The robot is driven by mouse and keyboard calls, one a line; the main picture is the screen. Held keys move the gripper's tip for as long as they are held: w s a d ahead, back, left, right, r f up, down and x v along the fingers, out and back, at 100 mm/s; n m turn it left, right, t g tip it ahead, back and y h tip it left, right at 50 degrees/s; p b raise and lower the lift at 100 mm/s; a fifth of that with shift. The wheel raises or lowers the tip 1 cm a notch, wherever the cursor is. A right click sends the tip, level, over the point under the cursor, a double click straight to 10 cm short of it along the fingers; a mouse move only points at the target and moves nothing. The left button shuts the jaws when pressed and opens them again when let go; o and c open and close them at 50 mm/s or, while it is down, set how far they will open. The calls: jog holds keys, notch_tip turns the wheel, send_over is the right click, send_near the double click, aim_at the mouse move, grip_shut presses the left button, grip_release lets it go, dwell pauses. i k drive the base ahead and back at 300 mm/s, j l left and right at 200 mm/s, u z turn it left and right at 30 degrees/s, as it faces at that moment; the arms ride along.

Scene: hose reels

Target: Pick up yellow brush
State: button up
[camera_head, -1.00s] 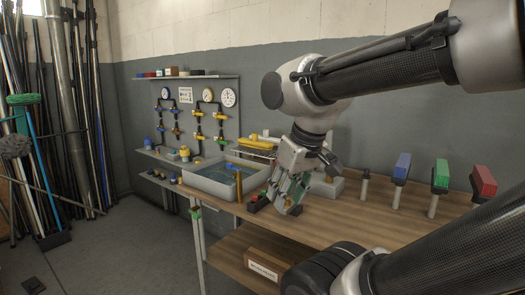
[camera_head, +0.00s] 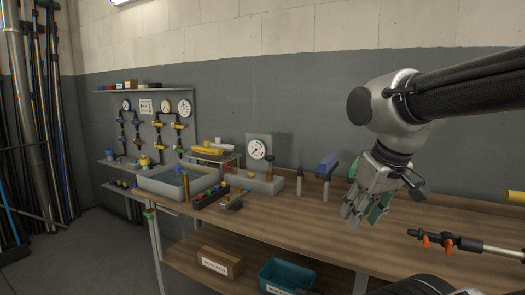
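A yellow block-shaped thing (camera_head: 517,196) is cut off by the right edge of the head view. It may be the yellow brush, but too little of it shows to tell. My gripper (camera_head: 363,215) hangs above the wooden bench, well to the left of that yellow thing, pointing down. Its grey and green fingers look spread, with nothing seen between them. A blue brush (camera_head: 327,164) stands upright on its handle to the left of my gripper. A sliver of a green brush (camera_head: 353,167) shows behind my gripper, which hides the rest.
The wooden bench (camera_head: 310,222) is clear in the middle front. A rod with orange clips (camera_head: 447,241) reaches in from the right. A grey basin (camera_head: 165,185), a gauge stand (camera_head: 257,149) and a black rack (camera_head: 210,196) stand at left. A teal bin (camera_head: 284,274) sits below.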

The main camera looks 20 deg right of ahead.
aim_at(206, 152)
jog(key=i+j+z, duration=0.2)
jog(key=z, duration=0.15)
jog(key=i+j+z, duration=0.1)
jog(key=j+z, duration=0.25)
jog(key=i+j+z, duration=0.15)
jog(key=j+z, duration=0.2)
jog(key=i+j, duration=0.15)
jog(key=j, duration=0.4)
jog(key=i+j, duration=0.15)
jog(key=j, duration=0.4)
jog(key=i+j, duration=0.15)
jog(key=j, duration=0.4)
jog(key=i+j, duration=0.1)
jog(key=j, duration=0.5)
jog(key=i+j, duration=0.15)
jog(key=j, duration=0.4)
jog(key=i+j, duration=0.15)
jog(key=j, duration=0.4)
jog(key=i+j, duration=0.15)
jog(key=j, duration=0.4)
jog(key=i+j, duration=0.15)
jog(key=j, duration=0.4)
